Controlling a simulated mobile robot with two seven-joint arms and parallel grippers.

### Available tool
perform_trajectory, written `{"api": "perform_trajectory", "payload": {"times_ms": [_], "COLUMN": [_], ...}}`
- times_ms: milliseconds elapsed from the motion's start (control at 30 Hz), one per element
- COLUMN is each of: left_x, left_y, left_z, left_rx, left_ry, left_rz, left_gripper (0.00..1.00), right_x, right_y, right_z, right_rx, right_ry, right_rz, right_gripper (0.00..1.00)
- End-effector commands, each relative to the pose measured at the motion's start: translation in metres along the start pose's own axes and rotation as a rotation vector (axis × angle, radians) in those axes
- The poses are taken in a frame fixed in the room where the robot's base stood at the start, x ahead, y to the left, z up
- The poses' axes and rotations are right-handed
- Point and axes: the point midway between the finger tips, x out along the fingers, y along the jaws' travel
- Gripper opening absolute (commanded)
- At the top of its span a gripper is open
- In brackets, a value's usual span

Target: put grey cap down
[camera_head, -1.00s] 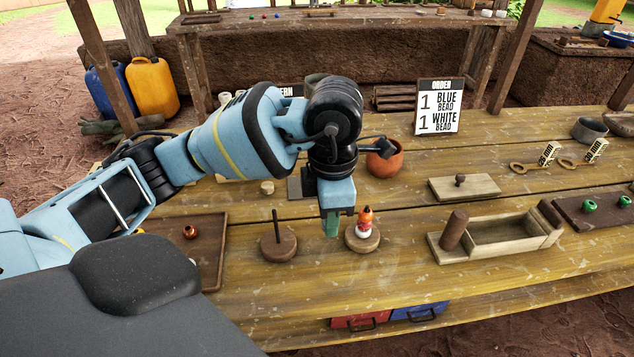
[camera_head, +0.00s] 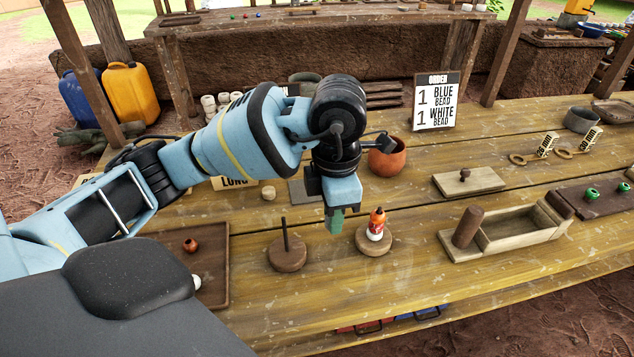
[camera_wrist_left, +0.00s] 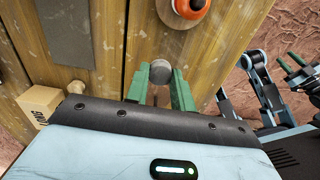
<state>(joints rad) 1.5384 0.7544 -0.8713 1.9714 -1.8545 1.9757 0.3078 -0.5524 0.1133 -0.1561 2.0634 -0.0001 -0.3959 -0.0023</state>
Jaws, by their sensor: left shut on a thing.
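My left gripper (camera_head: 335,220) hangs above the table, between the empty peg stand and the stacked stand in the head view. Its green fingers are shut on the grey cap (camera_wrist_left: 161,72), a small round grey piece that shows between the fingertips in the left wrist view. In the head view the cap is hidden by the fingers. Another gripper (camera_wrist_left: 300,67), which looks like my right one, shows at the right edge of the left wrist view; its jaw opening is unclear. It is not in the head view.
Orange and white pieces (camera_head: 376,226) stand stacked on a round wooden base (camera_head: 373,248). An empty peg stand (camera_head: 287,256) is to its left. A dark tray (camera_head: 215,295) holds beads. A wooden box (camera_head: 510,230) and a clay pot (camera_head: 387,157) stand nearby. The front middle table is clear.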

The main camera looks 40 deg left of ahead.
Motion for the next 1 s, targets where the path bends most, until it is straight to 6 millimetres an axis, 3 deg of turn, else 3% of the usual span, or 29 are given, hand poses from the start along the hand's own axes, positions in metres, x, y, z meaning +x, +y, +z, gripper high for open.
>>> {"api": "perform_trajectory", "payload": {"times_ms": [400, 600, 1000], "left_x": [0.008, 0.012, 0.013], "left_y": [0.094, 0.129, 0.145], "left_z": [-0.011, -0.015, -0.017], "left_rx": [-0.007, -0.004, -0.001], "left_ry": [0.001, 0.000, 0.000], "left_rz": [0.000, 0.000, 0.000], "left_gripper": [0.03, 0.03, 0.03], "right_x": [0.000, 0.000, 0.000], "right_y": [0.001, 0.001, 0.000], "right_z": [0.000, 0.000, 0.000], "right_rx": [-0.003, -0.002, 0.003], "right_ry": [0.000, 0.000, 0.000], "right_rz": [0.000, 0.000, 0.001], "right_gripper": [0.36, 0.36, 0.36]}}
